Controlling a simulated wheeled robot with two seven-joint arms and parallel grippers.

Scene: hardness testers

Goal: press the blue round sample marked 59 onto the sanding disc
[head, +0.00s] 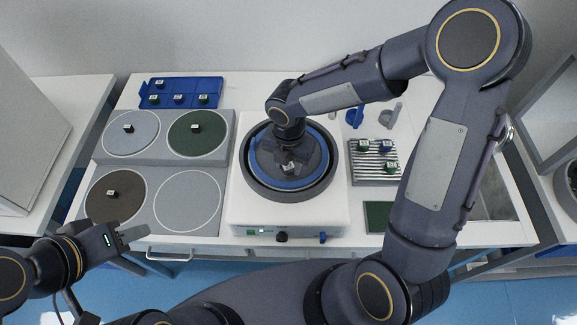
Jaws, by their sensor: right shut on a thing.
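The sanding disc (262,174) is a dark round plate with a blue ring, set on top of a white machine (250,215). My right gripper (290,168) points down over the middle of the disc, shut on a small sample. The gripper hides most of that sample, so its colour and number cannot be read, and I cannot tell whether it touches the disc. My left gripper (138,240) is empty at the front left, beside the grey plates, its fingers apart.
A blue tray (182,86) and a ribbed rack (360,172) hold several samples. Grey plates with round pads (188,200) lie left; three pads bear samples, the front right one is empty. A green square (378,216) and small blue and grey items stand right.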

